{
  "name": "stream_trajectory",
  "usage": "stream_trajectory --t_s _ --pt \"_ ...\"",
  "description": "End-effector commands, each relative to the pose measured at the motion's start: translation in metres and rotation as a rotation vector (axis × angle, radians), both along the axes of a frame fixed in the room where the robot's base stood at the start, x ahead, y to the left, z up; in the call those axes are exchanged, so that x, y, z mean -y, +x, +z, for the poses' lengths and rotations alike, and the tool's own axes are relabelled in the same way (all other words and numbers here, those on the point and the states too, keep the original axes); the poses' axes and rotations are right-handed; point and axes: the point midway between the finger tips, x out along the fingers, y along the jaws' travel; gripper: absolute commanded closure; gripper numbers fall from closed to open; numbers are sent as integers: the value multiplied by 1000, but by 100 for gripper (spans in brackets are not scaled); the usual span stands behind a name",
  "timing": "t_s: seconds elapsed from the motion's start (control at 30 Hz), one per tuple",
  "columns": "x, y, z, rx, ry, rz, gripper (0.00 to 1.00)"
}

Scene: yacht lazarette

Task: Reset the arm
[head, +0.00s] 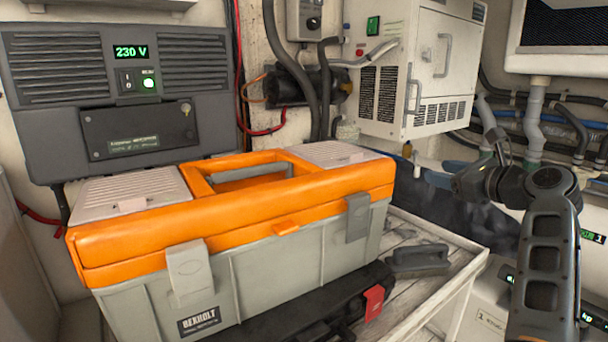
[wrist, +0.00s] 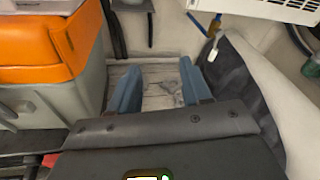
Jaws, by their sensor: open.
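My arm rises at the right of the head view, with a dark grey link upright and a bent joint above it. Its far end reaches left, beside the white cabinet's lower right. In the wrist view my gripper (wrist: 161,90) shows two blue fingers, spread apart. I see nothing held between them. The pale wooden shelf top (wrist: 157,72) shows beyond the fingers.
An orange and grey toolbox (head: 245,210) stands left of my arm, on a dark case (head: 300,312). A dark brush-like item (head: 418,258) lies on the shelf. A white cabinet (head: 415,70) hangs above. Pipes (head: 535,120) line the right wall. Dark fabric (wrist: 240,85) hangs right of my fingers.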

Motion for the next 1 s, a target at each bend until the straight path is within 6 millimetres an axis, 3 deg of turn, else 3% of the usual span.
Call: stream_trajectory --t_s 0.03,0.2,0.5,0.7,1.0 --pt "5 -8 -24 -6 -55 -20 52" --pt "20 -45 -103 -5 -314 -83 52" --pt "37 -137 -211 8 -802 -111 52" --pt "37 -210 -261 27 -1120 -71 52" --pt "22 -326 -301 91 -1568 48 52"
